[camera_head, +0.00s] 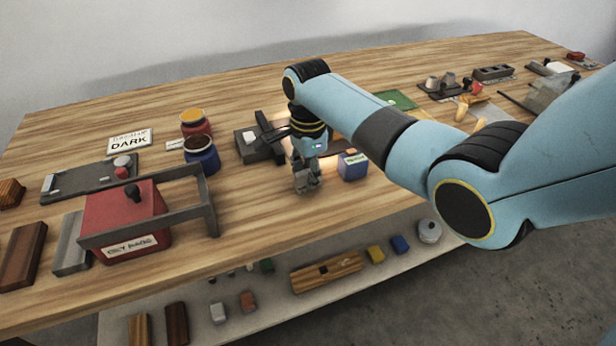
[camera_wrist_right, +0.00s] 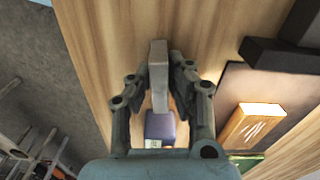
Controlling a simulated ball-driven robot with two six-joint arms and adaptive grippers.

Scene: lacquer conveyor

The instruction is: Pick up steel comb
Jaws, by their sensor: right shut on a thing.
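My right gripper (camera_head: 305,176) points down over the table near its front edge, left of a blue-purple box. In the right wrist view, its two fingers (camera_wrist_right: 172,84) are shut on a narrow grey metal bar, which looks like the steel comb (camera_wrist_right: 158,60). The bar runs lengthwise between the fingers, and its far end sticks out past them. No teeth can be made out. I cannot tell whether the bar touches the table. In the head view the comb cannot be told apart from the grey fingers. My left gripper is not in view.
The blue-purple box (camera_head: 352,167) stands close right of the gripper. A dark stand (camera_head: 252,148) is behind it on the left. Red and blue jars (camera_head: 202,155) and a red box (camera_head: 122,215) stand farther left. A lower shelf (camera_head: 330,297) holds several small blocks.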

